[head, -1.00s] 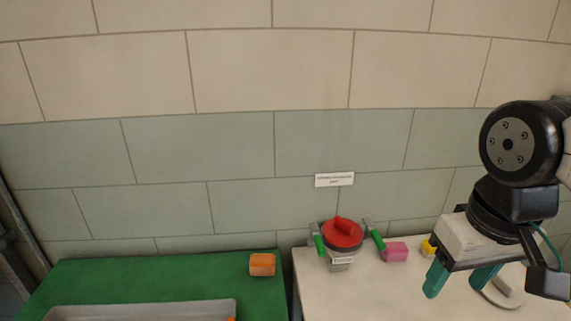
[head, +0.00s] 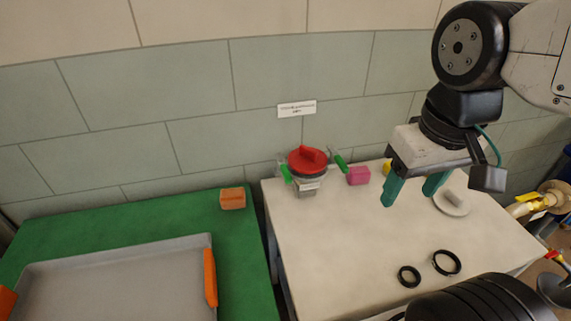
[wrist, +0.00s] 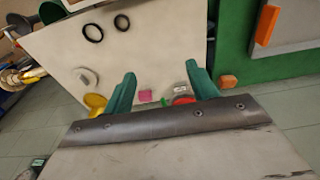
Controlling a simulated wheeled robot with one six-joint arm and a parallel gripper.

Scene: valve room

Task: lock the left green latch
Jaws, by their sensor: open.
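The left green latch (head: 286,173) is a small green handle on the left side of a grey housing with a red round lid (head: 307,160). A second green latch (head: 340,163) sits on its right side, tilted. The housing stands at the back left of the white table, with a small label on its front. My gripper (head: 411,196) is open and empty above the table, to the right of the housing and apart from it. I cannot make out the latches' exact positions there.
A pink block (head: 358,176) and a yellow object (head: 387,167) stand right of the housing. A white disc (head: 452,203) and two black rings (head: 446,262) lie on the white table (head: 330,240). The green table (head: 110,235) at left holds a grey tray (head: 120,247) and an orange block (head: 232,198).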

